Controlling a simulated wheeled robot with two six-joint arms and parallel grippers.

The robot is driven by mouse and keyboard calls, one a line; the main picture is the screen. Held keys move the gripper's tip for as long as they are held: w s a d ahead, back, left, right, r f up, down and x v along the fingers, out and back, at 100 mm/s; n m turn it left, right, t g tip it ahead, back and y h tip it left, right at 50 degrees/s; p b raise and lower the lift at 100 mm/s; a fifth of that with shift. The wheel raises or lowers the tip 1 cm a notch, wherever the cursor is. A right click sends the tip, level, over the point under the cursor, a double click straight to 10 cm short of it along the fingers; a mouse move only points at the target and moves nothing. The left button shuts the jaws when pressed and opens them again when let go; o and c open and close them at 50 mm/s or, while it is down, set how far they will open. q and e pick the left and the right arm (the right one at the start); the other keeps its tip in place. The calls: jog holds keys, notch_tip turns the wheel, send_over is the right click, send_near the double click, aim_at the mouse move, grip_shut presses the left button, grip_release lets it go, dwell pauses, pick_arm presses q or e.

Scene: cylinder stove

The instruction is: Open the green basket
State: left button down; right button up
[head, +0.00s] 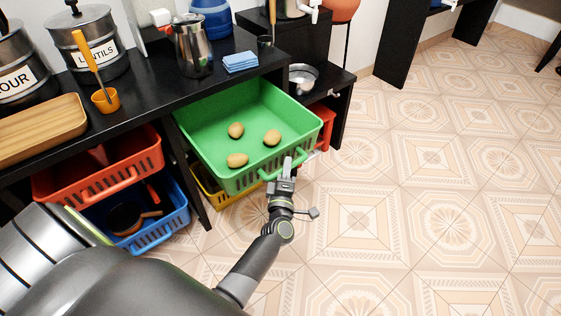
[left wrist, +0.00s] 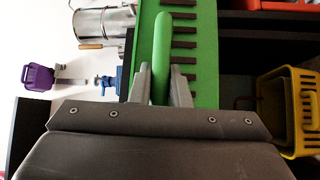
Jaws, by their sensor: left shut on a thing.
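The green basket (head: 194,128) is pulled out from under the black counter, so its inside shows in the head view. Several brown, potato-like items (head: 236,130) lie on its floor. My left gripper (head: 287,168) is at the basket's front side. In the left wrist view my left gripper (left wrist: 160,88) is shut on the green handle (left wrist: 162,45), with one finger on each side of it. The slotted front of the basket (left wrist: 203,60) is just behind the handle. My right gripper is not in view.
A yellow basket (head: 228,198) sits below the green one. A red-orange basket (head: 95,183) and a blue basket (head: 160,229) are at the left. The counter (head: 145,98) holds jars, a steel pitcher (head: 192,45) and a wooden box (head: 40,130). The tiled floor (head: 430,200) at the right is clear.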

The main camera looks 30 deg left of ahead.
pick_arm(q)
jog(key=shift+d, duration=0.15)
jog(key=c, duration=1.4)
grip_release()
jog(key=shift+o, duration=0.2)
